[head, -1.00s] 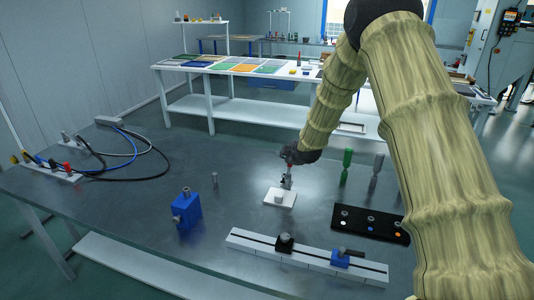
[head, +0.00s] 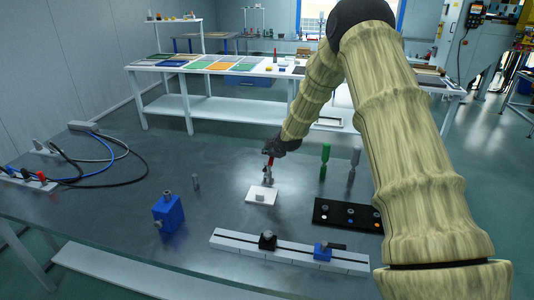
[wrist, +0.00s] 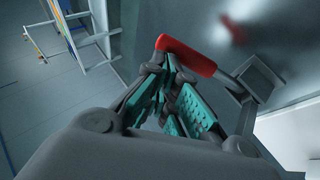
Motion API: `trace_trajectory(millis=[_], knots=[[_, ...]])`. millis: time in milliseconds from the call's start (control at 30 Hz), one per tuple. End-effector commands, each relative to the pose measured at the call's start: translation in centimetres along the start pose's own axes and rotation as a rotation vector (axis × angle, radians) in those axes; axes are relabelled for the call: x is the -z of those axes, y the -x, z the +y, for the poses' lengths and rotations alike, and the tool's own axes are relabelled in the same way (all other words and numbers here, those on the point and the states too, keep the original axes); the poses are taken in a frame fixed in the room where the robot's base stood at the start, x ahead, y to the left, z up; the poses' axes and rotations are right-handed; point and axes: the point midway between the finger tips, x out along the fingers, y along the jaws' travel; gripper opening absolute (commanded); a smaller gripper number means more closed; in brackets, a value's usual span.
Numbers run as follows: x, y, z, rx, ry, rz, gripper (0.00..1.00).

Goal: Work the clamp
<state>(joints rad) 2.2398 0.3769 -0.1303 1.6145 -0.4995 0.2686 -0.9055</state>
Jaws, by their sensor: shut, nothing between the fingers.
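The clamp stands on a white base plate (head: 262,195) on the grey bench, with a small grey block on the plate. Its red handle (head: 269,161) stands up above the plate, right by my gripper (head: 271,151). In the wrist view the red handle (wrist: 190,56) lies across just beyond the fingertips, and my gripper (wrist: 170,78) has its teal-padded fingers together with nothing between them. I cannot tell whether the fingers touch the handle. The clamp's lower parts are partly hidden in the wrist view.
On the bench (head: 110,205) are a blue block (head: 168,213), a white rail (head: 290,253) with black and blue carriages, a black plate (head: 345,215), a green post (head: 324,160), a grey post (head: 354,165) and cables (head: 105,165) at left.

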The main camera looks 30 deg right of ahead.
Motion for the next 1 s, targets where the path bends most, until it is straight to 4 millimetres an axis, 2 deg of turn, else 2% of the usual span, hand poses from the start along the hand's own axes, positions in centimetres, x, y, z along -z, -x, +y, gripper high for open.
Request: trace_trajectory(millis=[733, 1000], knots=[[-0.1, -0.4, 0.1, 0.0, 0.001, 0.0, 0.0], [0.4, 0.6, 0.7, 0.002, 0.004, 0.003, 0.0]])
